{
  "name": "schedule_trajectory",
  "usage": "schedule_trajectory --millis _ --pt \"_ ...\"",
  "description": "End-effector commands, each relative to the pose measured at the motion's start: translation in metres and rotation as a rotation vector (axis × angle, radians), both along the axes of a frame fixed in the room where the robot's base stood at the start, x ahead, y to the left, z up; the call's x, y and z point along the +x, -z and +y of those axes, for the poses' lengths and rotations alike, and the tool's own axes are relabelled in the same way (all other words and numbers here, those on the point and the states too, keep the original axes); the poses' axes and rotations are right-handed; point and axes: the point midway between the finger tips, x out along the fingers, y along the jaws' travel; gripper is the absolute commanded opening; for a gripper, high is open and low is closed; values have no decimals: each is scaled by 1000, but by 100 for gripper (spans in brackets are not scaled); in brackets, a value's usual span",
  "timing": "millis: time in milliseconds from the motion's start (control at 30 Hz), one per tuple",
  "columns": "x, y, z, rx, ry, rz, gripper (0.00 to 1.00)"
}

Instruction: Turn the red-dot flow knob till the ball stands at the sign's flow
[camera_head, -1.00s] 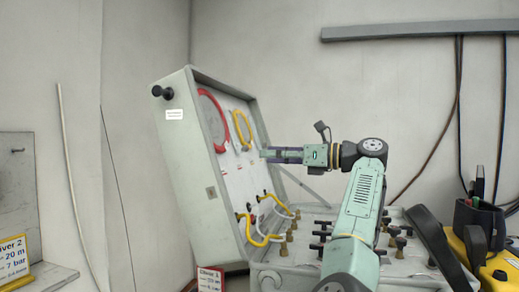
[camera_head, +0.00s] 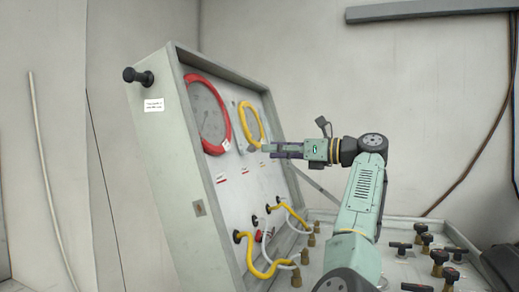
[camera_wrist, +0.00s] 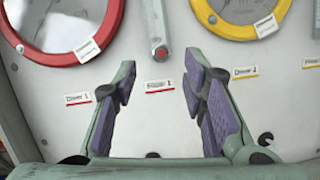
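In the wrist view a narrow upright grey fitting with a red dot at its lower end (camera_wrist: 160,50) is on the panel face, between the red-ringed and yellow-ringed gauges. It may be the flow knob and tube; I cannot make out a ball. My gripper (camera_wrist: 158,88) is open and empty, its two purple-padded fingers spread below and to either side of the red dot. In the head view my gripper (camera_head: 262,151) reaches leftward to the panel, below the yellow ring; contact cannot be told. No flow sign shows now.
The open panel case (camera_head: 172,150) carries a red-ringed gauge (camera_head: 228,135) and a yellow-ringed gauge (camera_head: 240,118). Yellow hoses (camera_head: 262,273) loop out low on it. Several black-handled valves (camera_head: 440,257) stand at the lower right. A black knob (camera_head: 140,77) sticks out from the case's side.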

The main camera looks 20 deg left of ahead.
Motion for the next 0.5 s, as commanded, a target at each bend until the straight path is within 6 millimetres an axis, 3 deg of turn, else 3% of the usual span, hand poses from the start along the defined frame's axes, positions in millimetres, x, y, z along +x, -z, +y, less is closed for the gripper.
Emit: schedule_trajectory --millis 200,500 --pt "4 -1 36 1 -1 1 39" --pt "6 0 50 0 1 1 39"
